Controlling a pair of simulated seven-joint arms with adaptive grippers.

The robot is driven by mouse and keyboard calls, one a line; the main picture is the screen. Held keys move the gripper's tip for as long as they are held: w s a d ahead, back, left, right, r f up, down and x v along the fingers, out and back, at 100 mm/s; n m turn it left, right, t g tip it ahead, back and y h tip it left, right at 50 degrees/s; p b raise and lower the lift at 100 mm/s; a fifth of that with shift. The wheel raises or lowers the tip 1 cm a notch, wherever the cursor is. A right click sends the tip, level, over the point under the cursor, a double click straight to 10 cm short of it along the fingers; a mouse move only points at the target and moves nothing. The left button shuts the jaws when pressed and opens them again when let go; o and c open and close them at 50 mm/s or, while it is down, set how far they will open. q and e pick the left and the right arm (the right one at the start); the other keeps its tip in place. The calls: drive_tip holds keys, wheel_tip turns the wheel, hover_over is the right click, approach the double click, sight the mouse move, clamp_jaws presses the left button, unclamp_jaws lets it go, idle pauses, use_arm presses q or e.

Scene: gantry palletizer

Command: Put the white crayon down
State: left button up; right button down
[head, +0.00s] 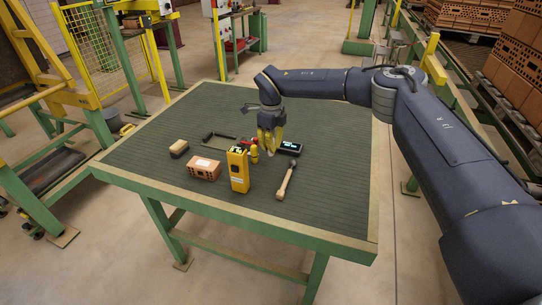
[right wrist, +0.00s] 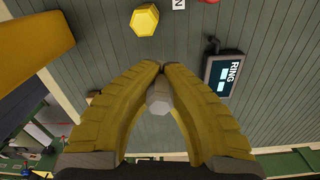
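The white crayon (right wrist: 158,98) shows end-on in the right wrist view as a pale grey-white hexagon between the yellow fingers. My right gripper (right wrist: 158,70) is closed around it, with the fingertips meeting just beyond it. In the head view my right gripper (head: 270,145) points down over the table (head: 330,190), right of the yellow handheld box; the crayon is mostly hidden there by the fingers. I cannot tell whether its lower end touches the table. My left gripper is not in view.
A yellow hexagonal piece (right wrist: 144,19) stands close by. A dark display device (head: 290,147) lies to the right, a wooden-handled tool (head: 287,180) in front. A yellow handheld box (head: 238,170), brick (head: 205,169) and brush (head: 179,149) are left. The table's right side is clear.

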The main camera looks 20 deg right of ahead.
sight(271, 155)
drive_tip(key=shift+f, duration=2.05)
drive_tip(key=shift+f, duration=0.2)
drive_tip(key=c, duration=1.6)
unclamp_jaws()
drive_tip(key=shift+r, duration=0.15)
wheel_tip(271, 155, up, 12)
drive_tip(key=shift+r, duration=0.1)
